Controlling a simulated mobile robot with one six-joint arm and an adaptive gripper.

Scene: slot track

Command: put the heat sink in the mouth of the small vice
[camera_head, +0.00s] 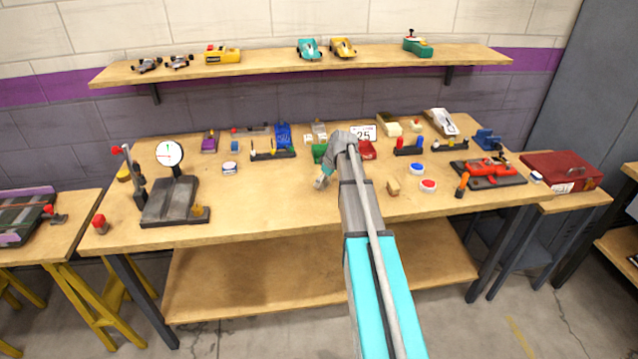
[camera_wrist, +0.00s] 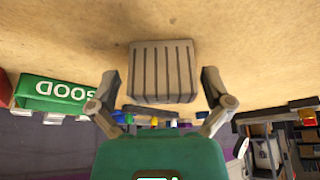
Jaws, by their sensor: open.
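The heat sink (camera_wrist: 163,68), a grey block with dark parallel grooves, is at the wood tabletop in the wrist view. My gripper (camera_wrist: 160,80) is open, with one finger on each side of the block and a gap at both sides; it is not gripping it. In the head view my gripper (camera_head: 322,182) is low over the middle of the table, and I cannot make out the heat sink there. A small blue device (camera_head: 487,138) at the table's back right looks like the small vice; its mouth is too small to make out.
A green GOOD bin (camera_wrist: 60,93) is near my gripper in the wrist view. A dial gauge stand (camera_head: 170,200) is at the left, a red fixture (camera_head: 490,172) at the right. Several small items line the back; the front middle of the workbench (camera_head: 270,215) is clear.

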